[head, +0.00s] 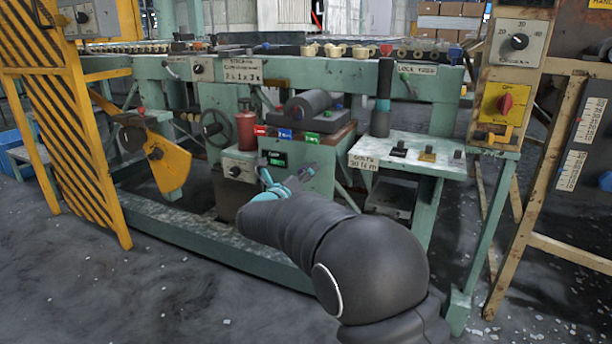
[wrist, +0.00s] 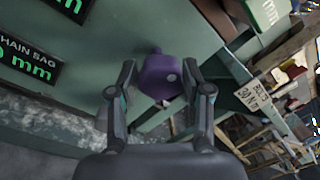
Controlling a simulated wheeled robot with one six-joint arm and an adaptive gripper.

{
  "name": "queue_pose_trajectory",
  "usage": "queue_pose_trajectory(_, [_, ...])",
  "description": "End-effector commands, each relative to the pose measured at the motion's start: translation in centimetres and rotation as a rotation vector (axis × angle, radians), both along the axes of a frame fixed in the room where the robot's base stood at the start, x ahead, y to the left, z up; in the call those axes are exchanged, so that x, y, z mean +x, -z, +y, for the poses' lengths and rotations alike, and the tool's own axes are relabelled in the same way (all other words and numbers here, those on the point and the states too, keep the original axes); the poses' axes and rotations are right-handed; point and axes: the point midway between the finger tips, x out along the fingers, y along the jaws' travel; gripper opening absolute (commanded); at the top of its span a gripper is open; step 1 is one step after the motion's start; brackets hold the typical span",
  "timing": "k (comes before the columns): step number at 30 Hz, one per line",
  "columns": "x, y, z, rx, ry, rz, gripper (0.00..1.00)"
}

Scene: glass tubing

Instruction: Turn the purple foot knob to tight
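The purple foot knob (wrist: 160,76) shows in the wrist view, on a short stem at the lower edge of a green panel. A light spot marks its right side. My gripper (wrist: 160,84) is open, with one finger on each side of the knob and gaps visible between. I cannot tell how far the knob is from the fingertips in depth. In the head view my gripper (head: 290,180) is in front of the green cabinet (head: 318,172), and I cannot make out the knob there.
A black display (wrist: 28,66) is on the panel left of the knob. A green frame beam (head: 220,245) runs low across the front. A small table (head: 440,148) with a label stands right of the cabinet. A red cylinder (head: 246,130) stands left of it.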

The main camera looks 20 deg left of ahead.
Motion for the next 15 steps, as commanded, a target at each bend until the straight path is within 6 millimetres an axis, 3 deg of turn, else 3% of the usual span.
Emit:
queue_pose_trajectory(11, [-0.1, 0.0, 0.1, -0.002, -0.001, 0.000, 0.70])
queue_pose_trajectory(15, [-1.0, 0.0, 0.3, -0.002, -0.003, 0.000, 0.70])
